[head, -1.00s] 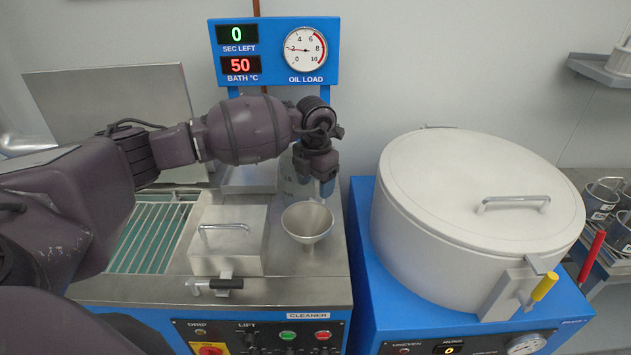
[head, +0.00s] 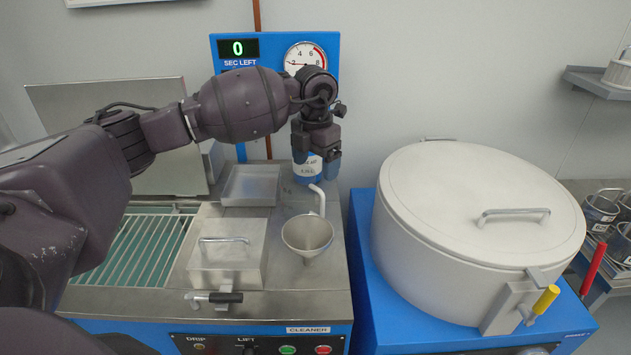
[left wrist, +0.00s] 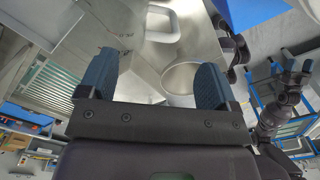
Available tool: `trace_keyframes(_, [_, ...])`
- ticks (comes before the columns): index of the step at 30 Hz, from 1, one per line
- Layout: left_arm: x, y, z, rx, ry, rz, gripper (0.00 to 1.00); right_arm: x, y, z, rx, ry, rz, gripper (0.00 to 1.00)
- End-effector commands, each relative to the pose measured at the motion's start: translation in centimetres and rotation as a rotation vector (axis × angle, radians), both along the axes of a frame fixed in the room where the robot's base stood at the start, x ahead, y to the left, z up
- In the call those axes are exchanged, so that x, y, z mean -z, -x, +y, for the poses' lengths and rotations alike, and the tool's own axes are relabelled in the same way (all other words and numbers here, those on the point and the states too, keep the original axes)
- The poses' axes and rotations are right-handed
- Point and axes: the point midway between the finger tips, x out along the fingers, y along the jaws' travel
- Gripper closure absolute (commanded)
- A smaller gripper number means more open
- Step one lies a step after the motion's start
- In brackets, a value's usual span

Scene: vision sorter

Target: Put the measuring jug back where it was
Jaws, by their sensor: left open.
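The measuring jug is hard to make out. A faint see-through body (head: 294,206) with a white curved handle (head: 318,203) stands on the steel top behind the funnel, and I take it to be the jug. Its clear wall with small dark marks also shows faintly in the left wrist view (left wrist: 128,42). My left gripper (head: 318,163) is above and behind it, pointing down. In the left wrist view its blue fingers (left wrist: 156,78) are wide apart with nothing gripped between them. My right gripper (left wrist: 291,68) shows small at the right of that view, its fingers apart.
A steel funnel (head: 307,235) stands in front of the jug. A lidded steel box (head: 228,262) and shallow tray (head: 250,186) are to the left. A large lidded drum (head: 478,205) is at right.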

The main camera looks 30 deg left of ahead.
Motion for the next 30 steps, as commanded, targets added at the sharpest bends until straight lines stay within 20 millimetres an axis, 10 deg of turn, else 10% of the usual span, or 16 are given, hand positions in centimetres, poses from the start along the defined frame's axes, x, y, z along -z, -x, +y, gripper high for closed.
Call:
trace_keyframes(9, [-3.2, 0.0, 0.1, -0.001, -0.001, 0.002, 0.16, 0.2, 0.0, 0.0, 0.000, 0.000, 0.002, 0.29])
trace_keyframes(30, [-3.4, 0.0, 0.0, 0.000, 0.000, 0.002, 0.16, -0.6, -0.9, 0.2, -0.005, -0.001, -0.021, 0.29])
